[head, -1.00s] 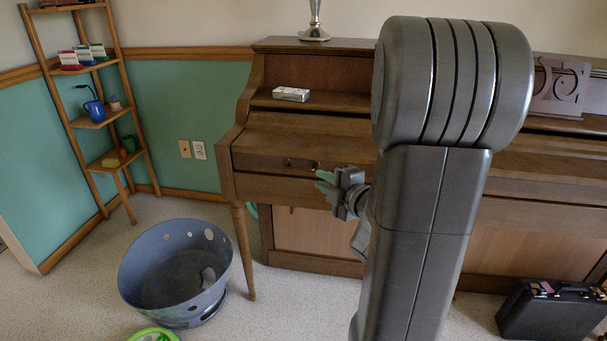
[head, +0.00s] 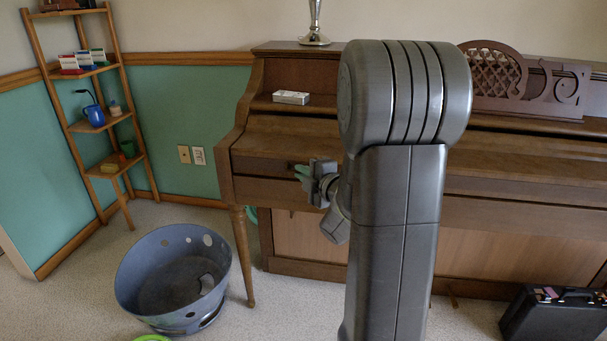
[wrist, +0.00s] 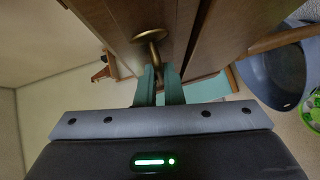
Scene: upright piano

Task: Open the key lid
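The upright piano's key lid (head: 262,167) is a brown wooden panel and looks closed in the head view. Its brass handle (wrist: 150,36) shows in the wrist view at the fingertips, with its bar running down between the two green fingers. My gripper (wrist: 159,72) has its fingers close together around that bar, and they look shut on it. In the head view my gripper (head: 302,173) is at the lid's front, left of my arm, and mostly covers the handle. My arm hides the middle of the lid.
A white box (head: 291,97) sits on the piano's upper ledge below a silver stand (head: 314,38). A blue bin (head: 172,275) stands on the floor at left, near a wooden shelf (head: 97,125). A black case (head: 552,315) lies at lower right.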

